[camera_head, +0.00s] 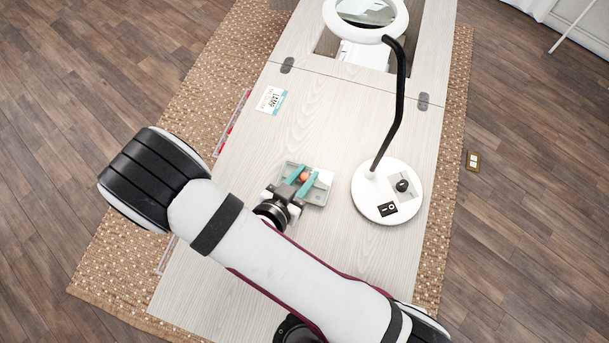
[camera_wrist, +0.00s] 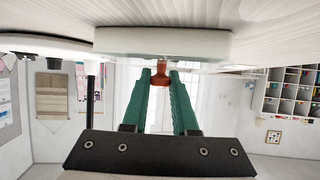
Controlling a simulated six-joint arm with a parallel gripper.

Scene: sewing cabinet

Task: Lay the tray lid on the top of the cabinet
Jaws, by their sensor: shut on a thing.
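A pale, partly see-through box-like piece (camera_head: 318,196) with an orange-red knob (camera_head: 304,177) is at the cabinet top (camera_head: 250,160), left of the lamp base. In the wrist view it is a whitish slab (camera_wrist: 165,42) close against the pale wood surface, with the knob (camera_wrist: 151,79) standing out from it. I cannot tell whether this is the tray lid alone or the tray with its lid on. My gripper (camera_head: 306,174) has its teal fingers on both sides of the knob and is shut on it; the fingers also show in the wrist view (camera_wrist: 161,80).
A white ring lamp with a round base (camera_head: 372,207) and black stem (camera_head: 399,100) stands close to the right. A printed card (camera_head: 270,100) lies at the upper left. A sewing machine opening (camera_head: 365,55) is at the far end. Bare wood lies between.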

